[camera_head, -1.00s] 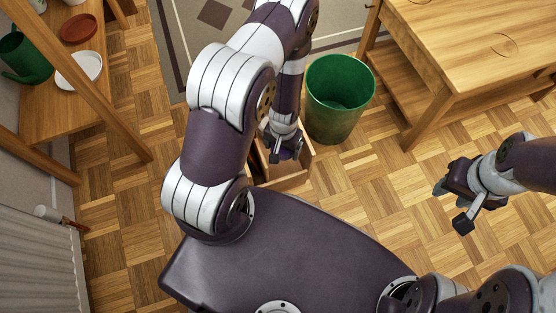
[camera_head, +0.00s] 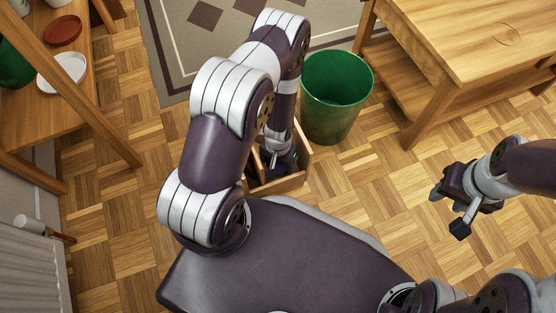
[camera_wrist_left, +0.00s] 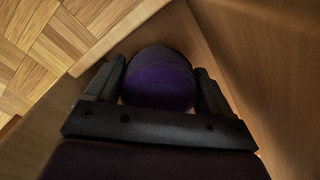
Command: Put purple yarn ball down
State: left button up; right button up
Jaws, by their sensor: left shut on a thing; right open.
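The purple yarn ball (camera_wrist_left: 160,78) sits between the two fingers of my left gripper (camera_wrist_left: 160,85) in the left wrist view. The left gripper is shut on it. In the head view my left gripper (camera_head: 280,163) is down inside a wooden box (camera_head: 285,184) on the floor, and the ball is mostly hidden there. The box walls (camera_wrist_left: 240,70) rise close around the gripper in the wrist view. I cannot tell whether the ball touches the box bottom. My right gripper (camera_head: 447,212) is open and empty above the parquet floor at the right.
A green bin (camera_head: 336,98) stands just right of the box. A wooden table (camera_head: 470,40) is at the upper right. A wooden shelf (camera_head: 45,125) at the left holds a white plate (camera_head: 62,72) and a red dish (camera_head: 63,31). A hammer-like tool (camera_head: 45,229) lies at lower left.

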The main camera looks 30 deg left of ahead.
pick_arm(q)
jog(key=shift+f, duration=0.25)
jog(key=o, duration=0.9)
notch_tip(320, 180, up, 13)
jog(key=p, duration=0.7)
jog(key=shift+f+p, duration=0.15)
jog(key=shift+p, duration=0.25)
jog(key=s+d+r, duration=0.1)
jog(key=s+r, duration=0.1)
jog(key=r, duration=1.1)
jog(key=s+d+r+m+t, duration=0.1)
jog(key=s+r, duration=0.1)
jog(key=r, duration=1.1)
jog(key=shift+s+d+r, duration=0.2)
jog(key=shift+d+r, duration=0.05)
jog(key=shift+r, duration=0.1)
